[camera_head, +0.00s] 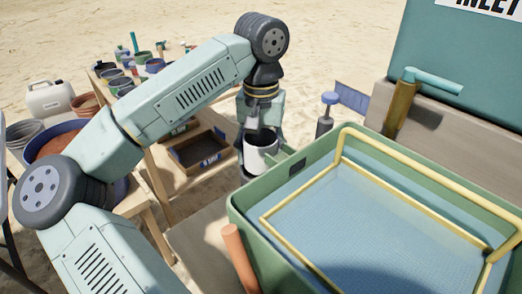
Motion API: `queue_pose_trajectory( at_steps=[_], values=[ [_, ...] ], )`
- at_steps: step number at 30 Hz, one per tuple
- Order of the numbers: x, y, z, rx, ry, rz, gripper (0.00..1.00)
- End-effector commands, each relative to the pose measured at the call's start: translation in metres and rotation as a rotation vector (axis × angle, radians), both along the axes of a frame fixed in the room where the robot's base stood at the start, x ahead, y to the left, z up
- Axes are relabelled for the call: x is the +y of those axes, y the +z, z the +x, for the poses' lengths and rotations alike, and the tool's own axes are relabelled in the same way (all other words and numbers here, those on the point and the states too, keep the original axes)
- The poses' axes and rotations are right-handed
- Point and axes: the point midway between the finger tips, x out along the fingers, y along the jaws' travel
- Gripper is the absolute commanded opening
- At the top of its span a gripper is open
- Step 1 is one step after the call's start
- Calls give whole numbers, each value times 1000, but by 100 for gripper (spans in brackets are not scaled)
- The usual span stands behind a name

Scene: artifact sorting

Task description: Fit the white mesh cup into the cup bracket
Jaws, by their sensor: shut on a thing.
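A short green piece (285,158) sticks out from the tub's corner beside the cup and looks like the cup bracket. The cup's right side is against or very near this piece. I cannot tell whether the cup sits in the bracket or is held just above it. The contact of the fingertips is partly hidden.
The green tub (245,215) with a yellow-framed blue mesh screen (370,230) fills the lower right. A wooden shelf with a labelled tray (203,152) stands behind my arm. An orange pipe (240,258) stands near the tub's front. A blue-capped post (328,108) rises behind the cup.

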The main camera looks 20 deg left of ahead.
Motion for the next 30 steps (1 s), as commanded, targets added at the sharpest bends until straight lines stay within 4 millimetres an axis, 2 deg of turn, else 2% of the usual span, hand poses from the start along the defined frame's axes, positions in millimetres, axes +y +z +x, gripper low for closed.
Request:
queue_pose_trajectory(
  at_steps=[28,29,30],
  values=[
    [0,-20,0,0,0,0,30],
    [0,-20,0,0,0,0,55],
    [0,-19,0,0,0,0,58]
  ],
)
